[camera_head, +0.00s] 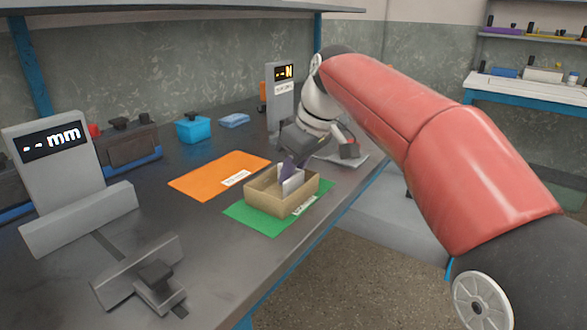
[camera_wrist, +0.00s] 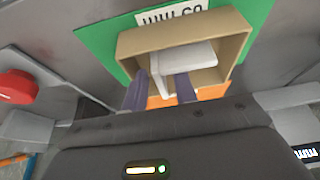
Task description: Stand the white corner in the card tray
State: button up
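The white corner (camera_wrist: 187,57) is an L-shaped piece with two thin walls. It is inside the tan card tray (camera_wrist: 232,52), which rests on a green mat; in the head view the corner (camera_head: 291,182) rises upright above the tray (camera_head: 268,202) rim. My gripper (camera_wrist: 160,90) points down into the tray. Its two purple fingers stand on either side of one wall of the corner, with small gaps visible. In the head view the fingers (camera_head: 288,169) partly cover the corner. The corner's bottom edge is hidden by the tray walls.
The green mat (camera_head: 249,217) lies near the bench's front edge. An orange mat (camera_head: 215,178) lies behind it. A gauge with an "N" display (camera_head: 281,88) stands at the back; a "mm" gauge (camera_head: 60,160) stands at left. A blue box (camera_head: 193,128) sits behind.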

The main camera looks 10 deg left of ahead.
jog(key=p+v, duration=0.3)
jog(key=v, duration=0.8)
jog(key=s+d+f+m+t+h, duration=0.1)
jog(key=s+d+f+m, duration=0.3)
jog(key=d, duration=0.3)
jog(key=s+d+f+m+t+h, duration=0.1)
jog(key=s+d+f+m+t, duration=0.15)
jog(key=s+d, duration=0.35)
jog(key=s+d+f+m+h, duration=0.1)
jog(key=s+d+f+m, duration=0.2)
jog(key=s+d+f, duration=0.2)
jog(key=s+d+f+m+h, duration=0.1)
jog(key=s+d+f+m, duration=0.3)
jog(key=f, duration=0.7)
jog(key=shift+s+d, duration=1.1)
jog(key=shift+t, duration=0.25)
